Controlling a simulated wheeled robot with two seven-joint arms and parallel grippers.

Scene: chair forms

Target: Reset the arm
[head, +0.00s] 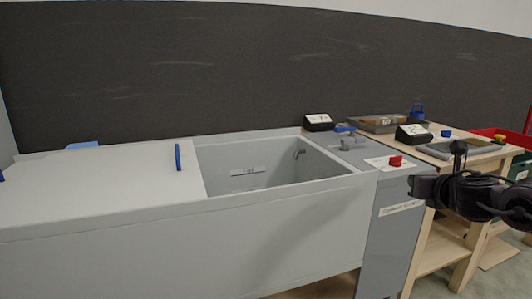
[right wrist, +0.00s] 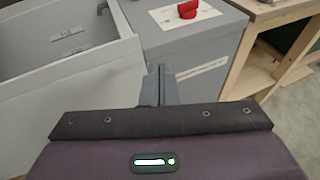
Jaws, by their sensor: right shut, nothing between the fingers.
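My right arm comes in from the right edge of the head view. My right gripper (head: 411,186) is at its left end, in front of the grey cabinet and the wooden table. In the right wrist view my right gripper (right wrist: 158,72) shows its two fingers together, with nothing between them. It hangs in free air in front of the grey cabinet (right wrist: 195,60), beside the basin's right end. My left arm and gripper do not show in either view.
A grey counter with an open basin (head: 270,215) fills the left and middle. A red knob (head: 395,161) sits on the grey cabinet (head: 395,220). Two black boxes with white labels (head: 318,122) (head: 412,134) stand behind. A wooden table (head: 440,260) holds trays. Red and green bins stand far right.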

